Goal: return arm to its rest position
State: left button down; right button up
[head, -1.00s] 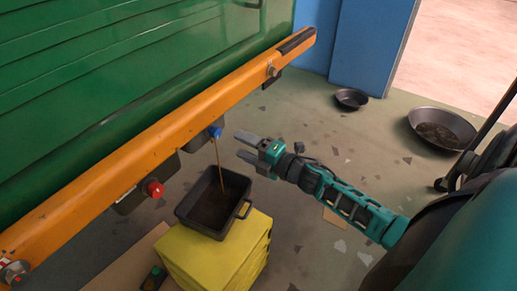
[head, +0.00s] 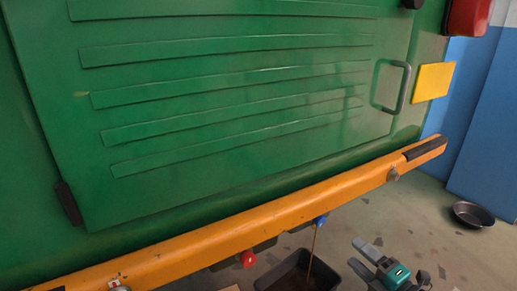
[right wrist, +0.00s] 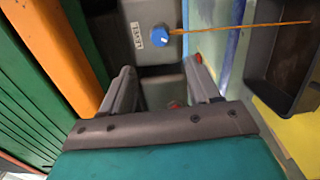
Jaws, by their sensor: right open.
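My right gripper (head: 362,258) is at the bottom right of the head view, to the right of the blue plug (head: 320,220) under the orange beam. Its fingers are apart with nothing between them. The right wrist view shows the same open gripper (right wrist: 160,85), with the blue plug (right wrist: 160,36) beyond the fingertips, apart from them, beside a label reading LEVEL. A thin brown stream (head: 314,240) runs from the plug into the dark pan (head: 268,280), which is cut off by the picture's bottom edge. My left gripper is not in view.
The orange beam (head: 230,232) runs below the green vehicle body (head: 230,190), close to the right gripper. A red plug (head: 247,259) sits left of the blue one. A round pan (head: 472,215) lies on the floor at right. Open floor (head: 440,220) lies between.

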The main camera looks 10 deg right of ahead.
jog(key=s+a+f+m+g+h, duration=0.1)
jog(key=s+a+f+m+g, duration=0.2)
jog(key=s+a+m, duration=0.55)
jog(key=s+a+f+m+g+h, duration=0.1)
jog(key=s+a+f+m+g, duration=0.3)
jog(key=a+m, duration=0.65)
pick_arm(q)
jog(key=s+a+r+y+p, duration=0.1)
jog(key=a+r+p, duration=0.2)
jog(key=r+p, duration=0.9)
jog(key=p, duration=0.5)
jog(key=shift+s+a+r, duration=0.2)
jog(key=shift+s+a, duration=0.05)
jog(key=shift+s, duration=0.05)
pick_arm(e)
jog(key=s+d+r+h, duration=0.1)
jog(key=d+r, duration=0.3)
jog(key=r, duration=0.9)
jog(key=shift+s+r+m+t+h, duration=0.4)
jog(key=shift+s, duration=0.25)
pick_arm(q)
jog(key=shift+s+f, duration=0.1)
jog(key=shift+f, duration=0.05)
pick_arm(e)
jog(key=shift+d+f, duration=0.1)
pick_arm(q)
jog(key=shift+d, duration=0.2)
